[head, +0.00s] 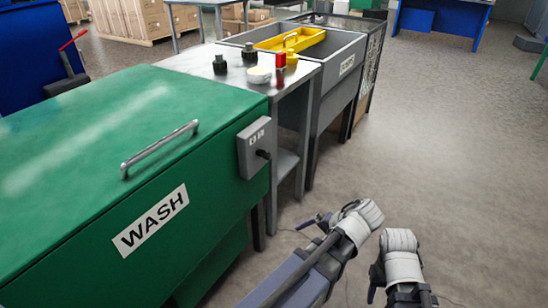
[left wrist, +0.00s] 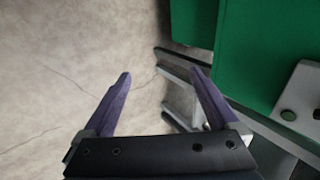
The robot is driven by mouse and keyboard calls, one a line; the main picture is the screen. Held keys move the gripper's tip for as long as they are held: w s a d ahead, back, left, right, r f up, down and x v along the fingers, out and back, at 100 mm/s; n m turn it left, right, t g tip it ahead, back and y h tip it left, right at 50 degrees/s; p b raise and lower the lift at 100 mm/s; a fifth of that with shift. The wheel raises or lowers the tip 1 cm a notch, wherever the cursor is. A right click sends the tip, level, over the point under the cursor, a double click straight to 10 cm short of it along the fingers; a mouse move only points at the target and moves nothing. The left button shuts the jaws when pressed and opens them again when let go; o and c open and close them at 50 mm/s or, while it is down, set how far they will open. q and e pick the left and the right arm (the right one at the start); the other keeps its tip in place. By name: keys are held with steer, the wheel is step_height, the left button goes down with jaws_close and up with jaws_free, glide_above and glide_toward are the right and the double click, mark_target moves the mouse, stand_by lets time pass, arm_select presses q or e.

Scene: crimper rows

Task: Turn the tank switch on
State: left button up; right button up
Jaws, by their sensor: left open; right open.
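The green wash tank (head: 70,150) has a closed lid with a metal handle and a WASH label. A grey switch box (head: 253,148) sits on its right end, with a black knob (head: 263,154) sticking out.
A metal table (head: 204,62) with dark-capped bottles, a white bowl and a red and a yellow container stands behind the tank. Beyond it is a grey sink unit (head: 330,75) with a yellow tray (head: 290,39). The floor to the right (head: 450,150) is clear.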

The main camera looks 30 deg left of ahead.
arm_select(q)
steer(key=w+a+r+n+y+b, duration=0.1)
steer(key=w+a+r+n+y, duration=0.3)
steer(key=w+a+r+y, duration=0.4)
steer(key=n+y+b, duration=0.1)
steer(key=n+y, duration=0.1)
steer(key=y, duration=0.1)
glide_toward(267, 156)
steer(key=a, duration=0.1)
steer(key=shift+t, duration=0.3)
steer(key=shift+w+a+f, duration=0.1)
steer(key=shift+w+a, duration=0.05)
steer(key=shift+a, duration=1.9)
steer(key=shift+w+a+f, duration=0.1)
steer(key=shift+w+a, duration=0.05)
steer(key=shift+a, duration=1.95)
steer(key=c, duration=1.4)
